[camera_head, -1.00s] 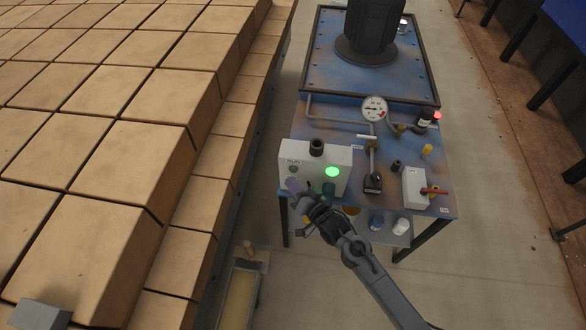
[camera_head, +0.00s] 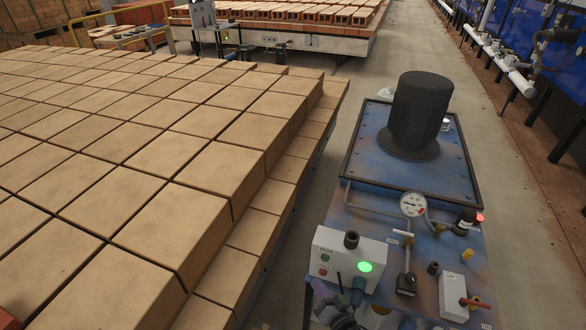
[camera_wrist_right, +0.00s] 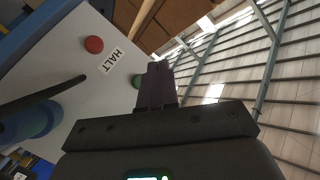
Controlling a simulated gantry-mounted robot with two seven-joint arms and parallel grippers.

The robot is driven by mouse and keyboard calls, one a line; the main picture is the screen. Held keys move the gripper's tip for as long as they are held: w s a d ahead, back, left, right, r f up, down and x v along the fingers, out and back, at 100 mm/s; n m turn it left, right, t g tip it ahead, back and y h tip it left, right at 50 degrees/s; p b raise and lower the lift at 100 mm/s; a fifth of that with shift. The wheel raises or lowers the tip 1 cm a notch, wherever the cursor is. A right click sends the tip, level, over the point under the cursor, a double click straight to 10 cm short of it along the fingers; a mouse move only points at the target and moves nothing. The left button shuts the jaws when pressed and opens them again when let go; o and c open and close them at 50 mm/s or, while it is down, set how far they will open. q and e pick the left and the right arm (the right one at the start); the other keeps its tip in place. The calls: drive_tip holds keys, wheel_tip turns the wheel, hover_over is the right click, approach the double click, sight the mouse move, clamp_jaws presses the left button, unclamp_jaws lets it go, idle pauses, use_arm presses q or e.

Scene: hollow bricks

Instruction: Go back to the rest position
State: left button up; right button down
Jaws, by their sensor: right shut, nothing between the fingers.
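My right gripper (camera_head: 322,292) is at the bottom of the head view, just below the front of a white control box (camera_head: 350,252). Its fingers are shut and empty. In the right wrist view the closed fingers (camera_wrist_right: 156,80) point up past the box's face. That face shows a red button (camera_wrist_right: 94,44), a HALT label (camera_wrist_right: 112,60) and a green button (camera_wrist_right: 135,82) partly hidden by the fingers. A gap between fingers and box is hard to judge. My left gripper is not in view.
A blue bench (camera_head: 455,255) carries the box, a pressure gauge (camera_head: 413,204) and a black cylinder (camera_head: 419,112). A lit green lamp (camera_head: 365,267) is on the box. Stacked tan bricks (camera_head: 120,190) fill the left. Bare floor (camera_head: 520,200) lies right of the bench.

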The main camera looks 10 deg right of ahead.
drive_tip(key=s+f+g, duration=0.1)
drive_tip(key=s+f, duration=0.3)
drive_tip(key=s, duration=0.1)
drive_tip(key=s+d+r+n+g+h+p, duration=0.1)
drive_tip(key=s+d+r+n+g, duration=0.2)
drive_tip(key=s, duration=0.4)
drive_tip(key=s+d+r+n+g+h, duration=0.1)
drive_tip(key=s+r+n+g, duration=0.15)
drive_tip(key=s+g, duration=0.4)
drive_tip(key=s+d+r+n+g+h+p, duration=0.15)
drive_tip(key=s+r, duration=0.25)
drive_tip(key=s, duration=0.5)
wheel_tip(320, 180, up, 33)
drive_tip(key=p, duration=3.2)
drive_tip(key=shift+w+f, duration=0.1)
